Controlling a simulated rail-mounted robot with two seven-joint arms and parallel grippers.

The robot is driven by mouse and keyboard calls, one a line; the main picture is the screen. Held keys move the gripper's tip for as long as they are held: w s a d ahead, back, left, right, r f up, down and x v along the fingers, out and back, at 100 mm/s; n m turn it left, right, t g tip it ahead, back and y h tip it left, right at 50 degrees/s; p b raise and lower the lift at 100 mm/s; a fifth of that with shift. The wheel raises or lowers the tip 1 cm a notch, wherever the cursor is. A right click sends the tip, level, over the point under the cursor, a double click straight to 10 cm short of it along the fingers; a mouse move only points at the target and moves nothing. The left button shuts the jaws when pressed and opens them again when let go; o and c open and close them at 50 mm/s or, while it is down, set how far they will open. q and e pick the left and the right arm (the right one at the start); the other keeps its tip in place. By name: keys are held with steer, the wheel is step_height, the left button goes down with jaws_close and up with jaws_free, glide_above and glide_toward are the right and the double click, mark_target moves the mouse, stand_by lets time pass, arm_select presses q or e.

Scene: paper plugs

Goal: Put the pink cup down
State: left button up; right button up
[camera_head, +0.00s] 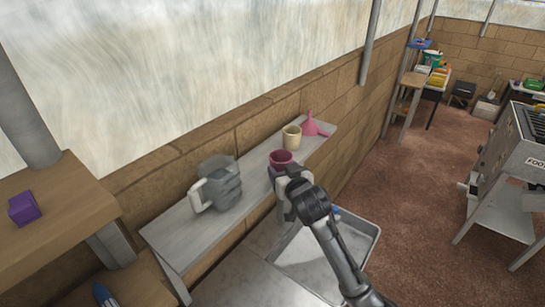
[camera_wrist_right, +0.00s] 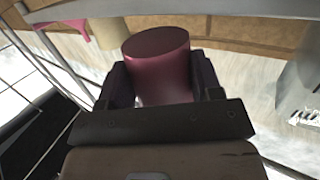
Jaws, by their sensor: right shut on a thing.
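The pink cup (camera_head: 281,158) is at the front edge of a grey wall shelf (camera_head: 185,237) in the head view. My right gripper (camera_head: 284,172) is shut on it. In the right wrist view the cup (camera_wrist_right: 158,62) sits between the two dark fingers of the right gripper (camera_wrist_right: 160,82). The cup's lower part is hidden by my gripper in the head view, so I cannot tell whether it touches the shelf. My left gripper is not in view.
Bare shelf lies between jug and pink cup. A metal tray (camera_head: 345,262) is below.

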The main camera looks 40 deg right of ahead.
mark_target(277, 160)
steer(key=x, duration=0.5)
steer(key=shift+w+r+p, duration=0.25)
steer(key=shift+r+p, duration=0.15)
steer(key=shift+f+p+x, duration=0.25)
steer(key=shift+p+x, duration=0.2)
steer(key=shift+x, duration=1.1)
steer(key=shift+s+f, duration=0.2)
steer(key=shift+f, duration=0.15)
steer(key=shift+f, duration=0.15)
steer(key=o, duration=0.7)
steer(key=shift+o, duration=1.1)
